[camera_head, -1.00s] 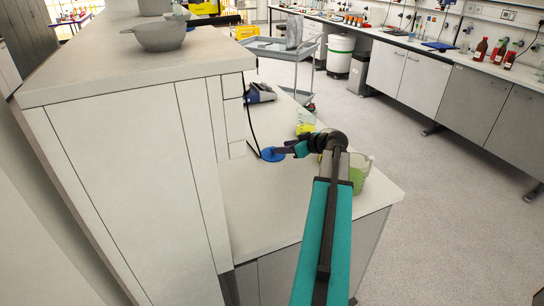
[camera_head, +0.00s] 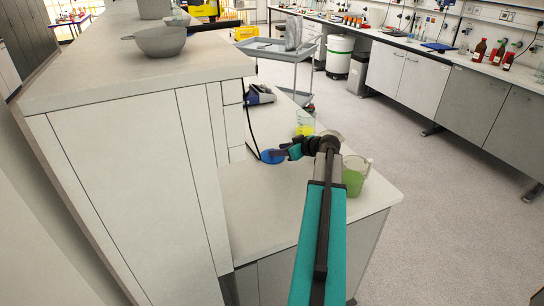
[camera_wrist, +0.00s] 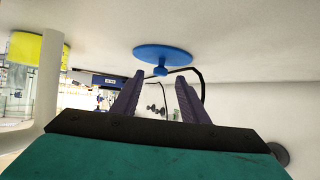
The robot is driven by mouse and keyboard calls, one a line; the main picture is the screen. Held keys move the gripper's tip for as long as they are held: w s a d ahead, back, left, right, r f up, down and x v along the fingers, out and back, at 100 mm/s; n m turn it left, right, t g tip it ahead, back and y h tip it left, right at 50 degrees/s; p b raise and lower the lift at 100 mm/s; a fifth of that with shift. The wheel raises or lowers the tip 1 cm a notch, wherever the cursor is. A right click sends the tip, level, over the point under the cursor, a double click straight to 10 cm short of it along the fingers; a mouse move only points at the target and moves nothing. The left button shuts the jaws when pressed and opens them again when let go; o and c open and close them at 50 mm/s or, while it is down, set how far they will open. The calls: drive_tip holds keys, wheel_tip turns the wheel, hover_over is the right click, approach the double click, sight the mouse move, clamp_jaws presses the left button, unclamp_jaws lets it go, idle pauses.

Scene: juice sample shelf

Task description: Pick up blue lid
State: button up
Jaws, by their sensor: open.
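The blue lid (camera_head: 271,156) lies on the low white counter beside the tall cabinet. In the wrist view the round lid (camera_wrist: 162,52) shows with its small knob (camera_wrist: 160,71) towards my gripper. My gripper (camera_head: 280,153) is close to the lid at its right side, partly over it. In the wrist view my two dark fingers (camera_wrist: 160,97) are apart with nothing between them, and the knob lies just beyond their tips. Whether the fingers touch the knob cannot be told.
A beaker of yellow liquid (camera_head: 305,124) and a beaker of green liquid (camera_head: 354,177) stand near my arm. A blue-grey device (camera_head: 260,95) with a black cable is farther back on the counter. The tall cabinet (camera_head: 133,190) rises on the left.

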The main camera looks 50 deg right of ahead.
drive_tip(key=shift+p+x, duration=0.8)
drive_tip(key=shift+x, duration=0.25)
drive_tip(key=shift+p+x, duration=0.5)
drive_tip(key=shift+x, duration=0.9)
drive_tip(key=shift+c, duration=0.4)
clamp_jaws()
